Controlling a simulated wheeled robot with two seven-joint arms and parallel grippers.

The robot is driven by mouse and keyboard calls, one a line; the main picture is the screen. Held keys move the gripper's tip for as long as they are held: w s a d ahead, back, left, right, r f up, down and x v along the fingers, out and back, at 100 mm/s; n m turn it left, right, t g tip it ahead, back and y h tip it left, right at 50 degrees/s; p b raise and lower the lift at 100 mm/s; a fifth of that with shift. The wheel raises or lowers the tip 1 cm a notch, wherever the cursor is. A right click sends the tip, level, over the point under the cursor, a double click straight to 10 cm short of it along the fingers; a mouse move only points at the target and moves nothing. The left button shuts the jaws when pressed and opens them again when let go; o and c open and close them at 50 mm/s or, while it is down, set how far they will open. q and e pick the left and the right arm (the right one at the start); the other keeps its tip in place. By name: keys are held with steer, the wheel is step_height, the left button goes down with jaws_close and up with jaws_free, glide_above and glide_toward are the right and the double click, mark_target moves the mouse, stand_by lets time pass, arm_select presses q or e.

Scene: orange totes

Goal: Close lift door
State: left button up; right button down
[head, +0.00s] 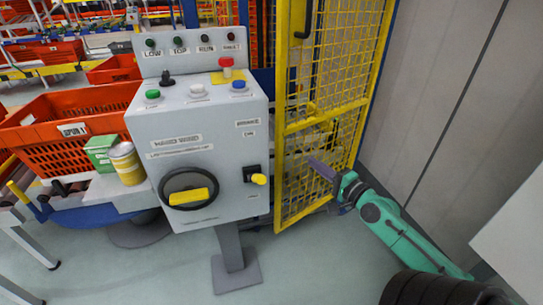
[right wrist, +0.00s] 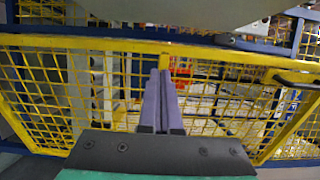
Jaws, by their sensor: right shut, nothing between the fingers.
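The lift door is a yellow-framed mesh door (head: 322,122) right of the grey control box in the head view. It stands at an angle beside the box; I cannot tell how far open it is. Its yellow mesh also fills much of the right wrist view (right wrist: 60,85). My right gripper (head: 318,166) is at the lower half of the mesh, its purple fingers shut with nothing between them. In the right wrist view the shut fingers (right wrist: 160,90) point at the mesh; whether they touch it is unclear. My left gripper is not in view.
A grey control box (head: 200,130) with buttons, a black handwheel (head: 188,188) and a yellow-tipped switch stands left of the door. An orange tote (head: 60,130), a green box and a yellow can are further left. A pale wall (head: 440,90) bounds the right.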

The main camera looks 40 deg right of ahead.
mark_target(281, 138)
steer(key=w+p, duration=0.2)
steer(key=w, duration=0.4)
steer(key=w+p, duration=0.3)
steer(key=w, duration=0.4)
steer(key=shift+w+d+r, duration=0.15)
steer(key=shift+w+r, duration=0.05)
steer(key=shift+w, duration=0.1)
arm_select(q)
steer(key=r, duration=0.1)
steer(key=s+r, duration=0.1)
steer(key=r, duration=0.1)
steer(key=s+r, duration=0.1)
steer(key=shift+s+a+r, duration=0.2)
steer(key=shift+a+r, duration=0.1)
